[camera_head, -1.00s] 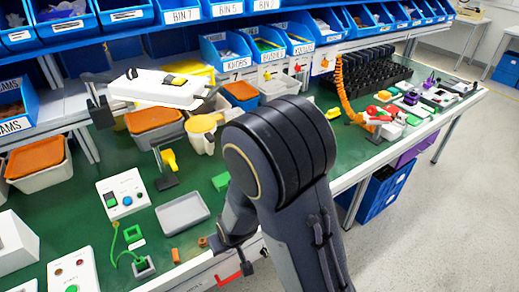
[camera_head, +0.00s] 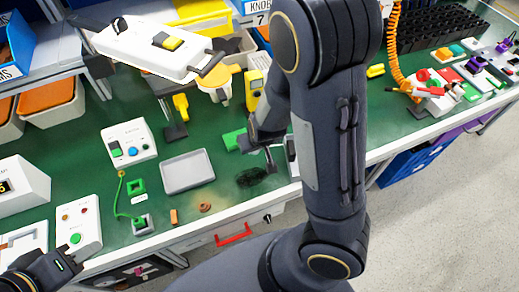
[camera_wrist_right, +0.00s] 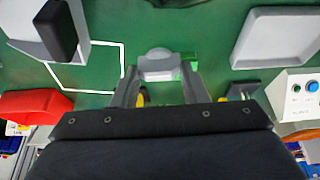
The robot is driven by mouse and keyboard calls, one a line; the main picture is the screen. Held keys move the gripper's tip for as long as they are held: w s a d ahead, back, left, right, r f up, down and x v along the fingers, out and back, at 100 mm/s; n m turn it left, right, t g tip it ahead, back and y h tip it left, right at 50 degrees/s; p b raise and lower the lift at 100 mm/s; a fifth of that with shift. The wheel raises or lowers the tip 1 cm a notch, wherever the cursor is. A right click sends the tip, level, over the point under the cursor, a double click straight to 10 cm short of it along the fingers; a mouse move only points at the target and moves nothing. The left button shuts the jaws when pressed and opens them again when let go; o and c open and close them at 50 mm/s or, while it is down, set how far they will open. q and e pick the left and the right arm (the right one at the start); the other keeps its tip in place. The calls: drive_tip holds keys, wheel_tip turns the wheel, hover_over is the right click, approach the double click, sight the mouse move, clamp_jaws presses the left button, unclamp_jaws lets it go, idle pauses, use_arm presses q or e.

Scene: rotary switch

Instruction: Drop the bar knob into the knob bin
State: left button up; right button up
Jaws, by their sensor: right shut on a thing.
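My right gripper (camera_wrist_right: 158,80) is shut on a light grey knob (camera_wrist_right: 158,63), held between its fingertips above the green mat. In the head view my right gripper (camera_head: 262,148) is partly hidden by its own arm, and the knob cannot be made out there. The knob bin (camera_head: 259,7), a blue bin labelled KNOBS with a 7, shows only its label and lower front at the top edge, behind the upper arm. The gripper is well in front of and below it. My left gripper (camera_head: 40,274) is at the lower left corner; its fingers are not clear.
A grey tray (camera_head: 188,172) lies left of my right gripper. A button panel (camera_head: 129,142) is on the mat. In the wrist view a grey box with a dark block (camera_wrist_right: 57,30) lies beside a white outline.

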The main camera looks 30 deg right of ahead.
drive_tip(key=b, duration=0.1)
hover_over(258, 156)
wheel_tip(258, 156, down, 5)
drive_tip(key=shift+f, duration=0.2)
wheel_tip(258, 156, down, 2)
drive_tip(key=shift+f, duration=0.1)
drive_tip(key=shift+w+f, duration=0.15)
drive_tip(key=shift+f, duration=0.35)
drive_tip(key=shift+f+b, duration=0.2)
drive_tip(key=shift+b, duration=0.1)
drive_tip(key=o, duration=0.9)
drive_tip(key=shift+r, duration=0.1)
drive_tip(key=shift+o, duration=0.2)
